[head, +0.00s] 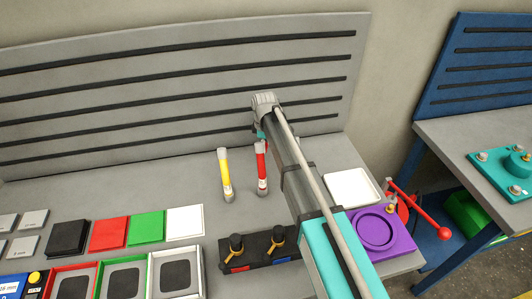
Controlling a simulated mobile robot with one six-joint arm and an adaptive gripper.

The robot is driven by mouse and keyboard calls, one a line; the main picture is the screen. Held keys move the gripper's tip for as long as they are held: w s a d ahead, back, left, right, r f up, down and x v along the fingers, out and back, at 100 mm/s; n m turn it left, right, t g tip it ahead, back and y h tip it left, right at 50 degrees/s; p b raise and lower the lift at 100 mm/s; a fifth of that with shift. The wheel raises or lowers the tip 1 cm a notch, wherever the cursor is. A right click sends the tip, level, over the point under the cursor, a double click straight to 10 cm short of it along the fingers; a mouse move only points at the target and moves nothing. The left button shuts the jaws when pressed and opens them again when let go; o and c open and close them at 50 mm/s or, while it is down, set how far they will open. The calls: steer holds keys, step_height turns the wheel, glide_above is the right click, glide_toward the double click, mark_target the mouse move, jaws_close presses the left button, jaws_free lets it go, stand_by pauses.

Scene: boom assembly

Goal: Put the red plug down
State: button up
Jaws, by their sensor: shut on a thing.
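A red plug (262,168), a slim upright cylinder with pale grey ends, appears at the middle of the grey bench, just left of my arm. Whether its lower end touches the bench is hard to tell. A similar yellow plug (226,174) stands to its left. My arm runs from the lower right up to a grey joint behind and above the red plug. My gripper is hidden behind the arm, so its fingers and their hold cannot be seen.
A black block (258,252) with two black knobs is in front. Red (109,234), green (146,227), black and white squares lie left. A white tray (352,188), purple fixture (398,240) and red-handled clamp (418,210) are right. Bare bench lies left of the yellow plug.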

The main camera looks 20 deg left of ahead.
mark_target(266, 158)
steer(key=shift+w+d+f+b, duration=0.25)
steer(key=shift+f+b, duration=0.25)
steer(key=shift+f, duration=0.1)
steer(key=shift+f+b, duration=1.35)
steer(key=shift+f, duration=0.05)
steer(key=shift+f, duration=0.1)
steer(key=o, duration=0.8)
step_height(266, 158, up, 12)
steer(key=p, duration=1.2)
